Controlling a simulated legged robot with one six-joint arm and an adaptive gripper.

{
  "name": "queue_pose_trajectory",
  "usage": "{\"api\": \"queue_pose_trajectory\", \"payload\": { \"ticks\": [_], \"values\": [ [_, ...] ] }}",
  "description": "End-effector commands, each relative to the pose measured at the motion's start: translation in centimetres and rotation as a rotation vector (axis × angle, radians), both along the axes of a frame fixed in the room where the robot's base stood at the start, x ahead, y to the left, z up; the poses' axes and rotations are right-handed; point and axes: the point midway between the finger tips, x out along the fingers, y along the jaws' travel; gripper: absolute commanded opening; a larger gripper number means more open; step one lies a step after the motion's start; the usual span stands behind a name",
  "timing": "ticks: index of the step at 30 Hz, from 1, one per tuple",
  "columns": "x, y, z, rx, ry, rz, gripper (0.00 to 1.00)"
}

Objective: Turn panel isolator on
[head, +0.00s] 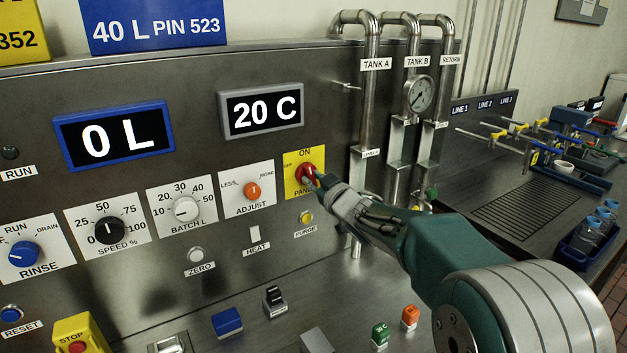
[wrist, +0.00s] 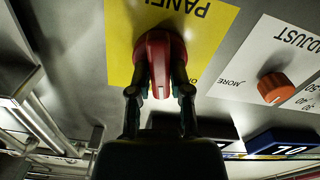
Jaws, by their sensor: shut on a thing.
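The panel isolator is a red rotary handle (head: 306,173) on a yellow plate (head: 291,188) marked ON, OFF and PANEL, right of the ADJUST knob. In the wrist view, the red handle (wrist: 160,62) stands out from the yellow plate (wrist: 215,25), which appears upside down. My gripper (head: 322,178) reaches in from the right and meets the handle. In the wrist view, the two fingers of my gripper (wrist: 160,88) are on either side of the handle and shut on it. The gripper partly hides the plate's lettering, and I cannot tell exactly which mark the handle points to.
The orange ADJUST knob (head: 253,190) is to the left, the yellow PURGE button (head: 306,217) just below. Vertical steel pipes (head: 368,110) with a gauge (head: 419,94) stand to the right.

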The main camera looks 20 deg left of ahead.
Motion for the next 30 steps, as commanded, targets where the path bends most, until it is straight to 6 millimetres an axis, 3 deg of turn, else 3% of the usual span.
{"api": "queue_pose_trajectory", "payload": {
  "ticks": [1,13,30],
  "values": [
    [-0.03,0.04,-0.81,0.014,0.041,0.000,0.00],
    [-0.02,0.04,-0.87,0.152,0.204,-0.002,0.00],
    [-0.01,0.04,-0.89,0.181,0.238,-0.002,0.00]
  ]
}}
